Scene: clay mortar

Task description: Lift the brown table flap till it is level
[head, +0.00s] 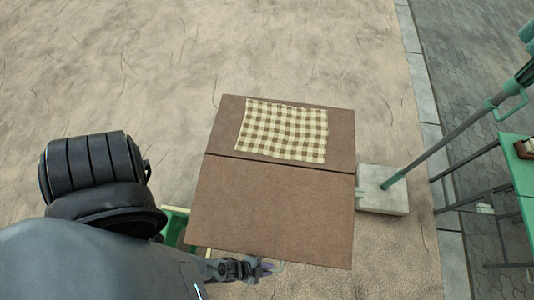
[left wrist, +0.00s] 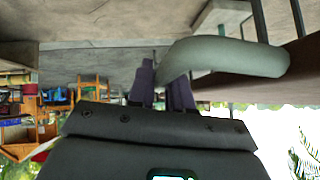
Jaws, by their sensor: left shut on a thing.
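The brown table flap (head: 272,212) is the front panel of a small table, joined along a dark seam to the fixed rear panel (head: 340,130). In the head view the flap looks close to level with the rear panel; a small tilt cannot be told. My left gripper (head: 266,268) is at the flap's front edge. In the left wrist view its purple fingers (left wrist: 163,84) are shut on a rounded grey-green handle (left wrist: 225,57). The brown flap (left wrist: 295,72) shows beside the handle there. My right gripper is not in view.
A checked cloth (head: 284,130) lies on the rear panel. A pale block base (head: 383,190) with a slanted pole stands right of the table. A green object (head: 174,226) is partly hidden by my left arm. A green table (head: 520,165) is at far right.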

